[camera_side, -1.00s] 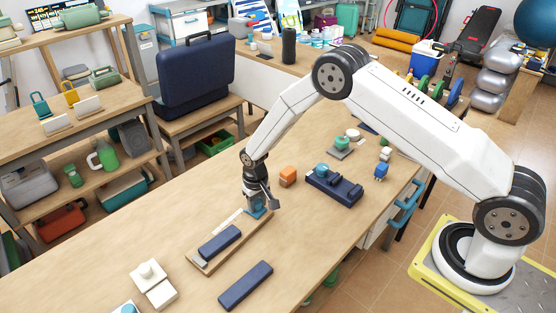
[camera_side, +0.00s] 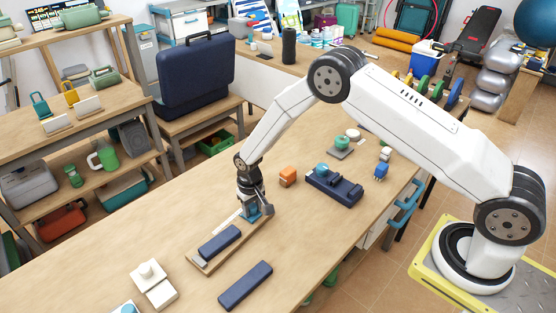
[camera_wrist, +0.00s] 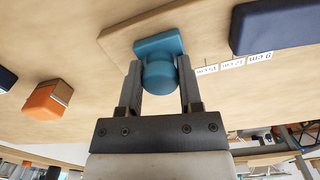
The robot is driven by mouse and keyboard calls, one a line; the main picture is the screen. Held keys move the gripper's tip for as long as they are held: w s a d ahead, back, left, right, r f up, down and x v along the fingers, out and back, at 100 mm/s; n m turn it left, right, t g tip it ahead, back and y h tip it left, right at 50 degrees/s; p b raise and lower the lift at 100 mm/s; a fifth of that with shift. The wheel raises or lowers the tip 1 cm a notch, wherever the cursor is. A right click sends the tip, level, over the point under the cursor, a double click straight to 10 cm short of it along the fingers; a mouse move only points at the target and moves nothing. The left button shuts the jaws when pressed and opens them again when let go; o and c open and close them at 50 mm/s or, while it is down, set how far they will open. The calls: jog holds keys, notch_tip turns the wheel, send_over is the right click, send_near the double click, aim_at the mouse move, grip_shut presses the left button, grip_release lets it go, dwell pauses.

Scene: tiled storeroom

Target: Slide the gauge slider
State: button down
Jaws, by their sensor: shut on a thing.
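The gauge is a wooden board (camera_side: 236,245) lying on the workbench, with a white scale strip (camera_side: 226,222) along it. Its blue slider (camera_side: 250,211) sits near the far end of the board. My gripper (camera_side: 253,203) is shut on the slider's rounded knob from above. In the wrist view the slider (camera_wrist: 158,46) shows a flat blue base and a knob between the two fingers. The scale (camera_wrist: 233,64) reads upside down there, with 9, 12 and 15 cm labels; the slider is just beyond the 15 cm label. A navy block (camera_side: 220,243) lies on the board's nearer part.
A loose navy bar (camera_side: 245,285) lies on the bench right of the board. An orange block (camera_side: 288,176) and a navy fixture (camera_side: 335,188) with a teal knob stand to the right. Bench around the board is otherwise clear.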

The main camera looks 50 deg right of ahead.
jog(key=shift+s+a, duration=0.1)
jog(key=shift+a, duration=0.55)
jog(key=shift+c, duration=1.3)
grip_release()
jog(key=shift+r, duration=0.1)
jog(key=shift+r, duration=3.8)
